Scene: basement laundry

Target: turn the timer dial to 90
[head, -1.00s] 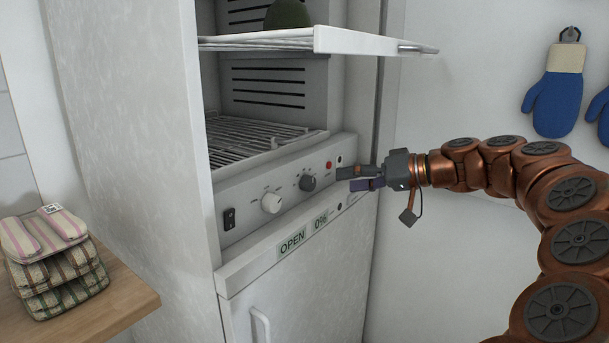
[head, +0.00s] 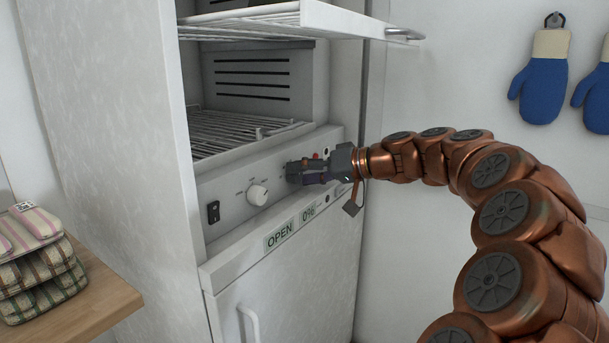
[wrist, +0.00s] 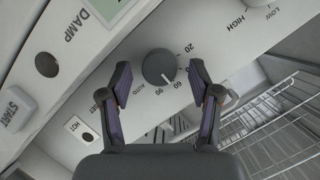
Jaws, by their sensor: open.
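The timer dial (wrist: 159,66) is a round dark grey knob on the machine's pale control panel, ringed by printed numbers and AUTO in the wrist view. My gripper (wrist: 163,82) is open, one finger on each side of the dial with visible gaps; I see no contact. In the head view my gripper (head: 291,173) is at the panel and largely hides the dial.
A white knob (head: 258,194) and a black switch (head: 213,212) are left of my gripper. A wire shelf (head: 225,133) lies above the panel, and an open flap (head: 330,20) juts out higher up. Striped cloths (head: 38,262) lie on the wooden counter (head: 105,300).

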